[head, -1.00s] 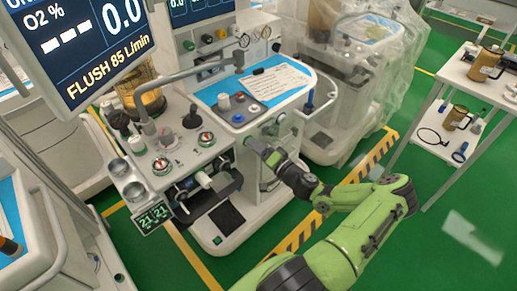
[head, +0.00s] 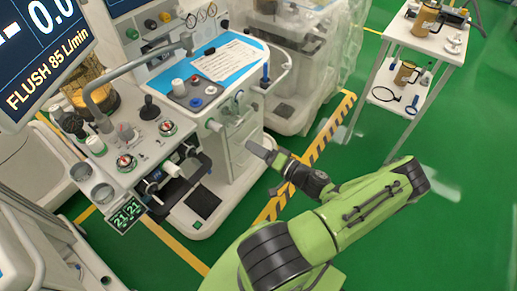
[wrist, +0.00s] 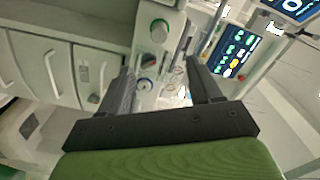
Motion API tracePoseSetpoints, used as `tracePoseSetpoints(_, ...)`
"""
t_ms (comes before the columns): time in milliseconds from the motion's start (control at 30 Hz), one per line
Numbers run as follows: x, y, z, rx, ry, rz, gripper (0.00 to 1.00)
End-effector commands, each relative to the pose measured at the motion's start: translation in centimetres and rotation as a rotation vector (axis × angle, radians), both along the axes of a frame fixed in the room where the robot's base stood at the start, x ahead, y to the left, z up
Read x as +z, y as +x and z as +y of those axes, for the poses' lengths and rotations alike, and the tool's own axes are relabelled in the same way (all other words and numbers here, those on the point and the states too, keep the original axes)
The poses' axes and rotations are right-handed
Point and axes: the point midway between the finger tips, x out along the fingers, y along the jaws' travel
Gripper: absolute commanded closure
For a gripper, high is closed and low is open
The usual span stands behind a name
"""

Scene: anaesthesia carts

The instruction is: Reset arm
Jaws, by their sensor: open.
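My green arm reaches in from the bottom right of the head view. My gripper (head: 262,153) is in front of the anaesthesia cart (head: 232,155), near its drawer side and apart from it as far as I can see. In the wrist view my gripper (wrist: 163,92) has its two dark fingers spread wide, with nothing held between them. Beyond the fingers are the cart's green-ringed knob (wrist: 159,31) and some dials. The cart's drawers (wrist: 62,72) show at the left of the wrist view.
A monitor (head: 40,60) stands at the upper left. A plastic-covered machine (head: 300,60) is behind the cart. A white side table (head: 425,45) with amber jugs is at the upper right. Green floor (head: 460,150) is clear at the right, with a yellow-black stripe (head: 320,145).

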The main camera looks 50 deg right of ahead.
Motion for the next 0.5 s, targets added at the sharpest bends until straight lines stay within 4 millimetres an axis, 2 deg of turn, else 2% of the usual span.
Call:
tracePoseSetpoints(100, -0.02, -0.74, 0.01, 0.0, 0.0, 0.0, 0.36)
tracePoseSetpoints(500, -0.05, -0.72, 0.01, 0.001, 0.001, 0.0, 0.36)
